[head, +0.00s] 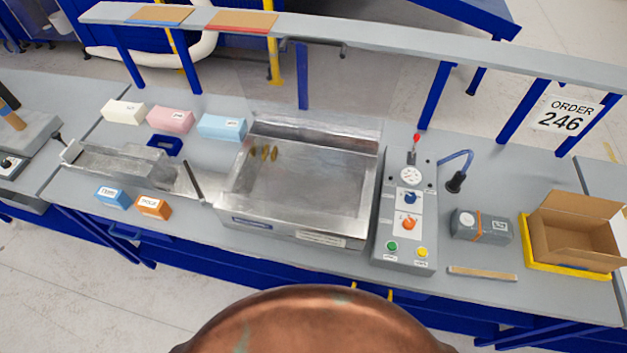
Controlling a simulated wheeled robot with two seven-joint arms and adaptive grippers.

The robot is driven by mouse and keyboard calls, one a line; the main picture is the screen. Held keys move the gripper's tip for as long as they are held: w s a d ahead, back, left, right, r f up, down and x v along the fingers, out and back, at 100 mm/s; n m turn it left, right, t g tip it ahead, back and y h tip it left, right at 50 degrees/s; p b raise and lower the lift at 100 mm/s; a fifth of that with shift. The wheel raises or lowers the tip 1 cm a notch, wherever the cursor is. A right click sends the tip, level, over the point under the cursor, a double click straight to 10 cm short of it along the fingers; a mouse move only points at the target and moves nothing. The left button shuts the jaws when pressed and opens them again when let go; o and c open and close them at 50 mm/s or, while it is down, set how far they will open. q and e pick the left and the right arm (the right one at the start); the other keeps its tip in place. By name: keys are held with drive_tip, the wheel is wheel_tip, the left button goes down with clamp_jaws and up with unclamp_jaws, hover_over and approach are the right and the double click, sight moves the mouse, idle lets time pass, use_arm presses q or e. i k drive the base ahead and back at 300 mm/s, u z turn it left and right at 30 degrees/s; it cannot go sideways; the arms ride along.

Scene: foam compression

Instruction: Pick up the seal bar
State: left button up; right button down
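A thin, flat tan bar (483,273), likely the seal bar, lies on the grey workbench near its front edge at the right. It lies flat and apart from the things around it. Neither of my grippers is in the head view, so nothing is seen touching the bar.
A control box (405,235) with knobs and buttons stands left of the bar. A dark grey block (481,226) with an orange band lies behind it. An open cardboard box (573,235) sits on a yellow tray (540,261) to the right. A metal chamber (300,190) fills the bench middle.

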sight(453, 269)
drive_tip(key=z, duration=2)
drive_tip(key=k, duration=0.1)
drive_tip(key=u, duration=0.1)
